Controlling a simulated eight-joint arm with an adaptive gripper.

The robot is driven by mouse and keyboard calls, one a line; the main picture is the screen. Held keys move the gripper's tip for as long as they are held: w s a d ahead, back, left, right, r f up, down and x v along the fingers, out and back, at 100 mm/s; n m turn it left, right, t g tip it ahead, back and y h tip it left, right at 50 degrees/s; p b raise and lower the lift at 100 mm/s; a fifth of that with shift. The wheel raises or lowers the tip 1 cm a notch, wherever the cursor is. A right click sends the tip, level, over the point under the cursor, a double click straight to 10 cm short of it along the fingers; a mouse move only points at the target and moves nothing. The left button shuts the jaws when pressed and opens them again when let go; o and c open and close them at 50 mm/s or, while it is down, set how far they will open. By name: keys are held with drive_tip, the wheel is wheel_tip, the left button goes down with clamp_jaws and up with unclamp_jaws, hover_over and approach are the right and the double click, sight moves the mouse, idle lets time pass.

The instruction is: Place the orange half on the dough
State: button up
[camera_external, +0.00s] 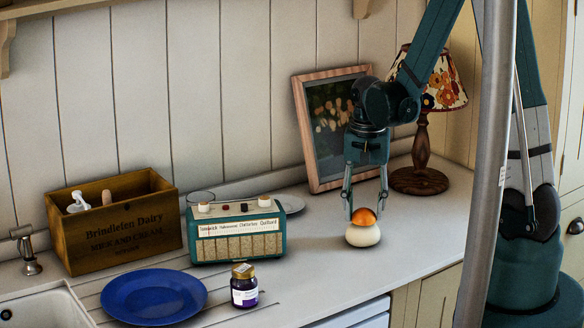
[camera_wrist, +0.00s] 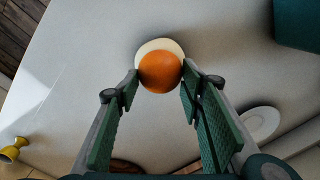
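The orange half (camera_external: 363,215) rests on top of the pale, rounded dough (camera_external: 362,236) on the counter. In the wrist view the orange half (camera_wrist: 160,71) covers most of the dough (camera_wrist: 158,46), whose far edge shows behind it. My gripper (camera_external: 366,212) points down from above, with one finger on each side of the orange half. My gripper (camera_wrist: 160,78) looks open. A narrow gap shows at the right finger in the external view; at the left finger I cannot tell whether it touches.
A teal radio (camera_external: 238,232), purple-labelled jar (camera_external: 244,287), blue plate (camera_external: 153,297) and wooden crate (camera_external: 118,228) stand to the left. A framed picture (camera_external: 309,135) and a lamp (camera_external: 421,165) stand close behind my gripper. The counter in front of the dough is clear.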

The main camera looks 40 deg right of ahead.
drive_tip(key=shift+f, duration=0.15)
drive_tip(key=o, duration=0.7)
drive_tip(key=shift+c, duration=0.2)
wheel_tip(320, 180, up, 12)
idle(0.8)
idle(0.5)
drive_tip(key=shift+r, duration=0.25)
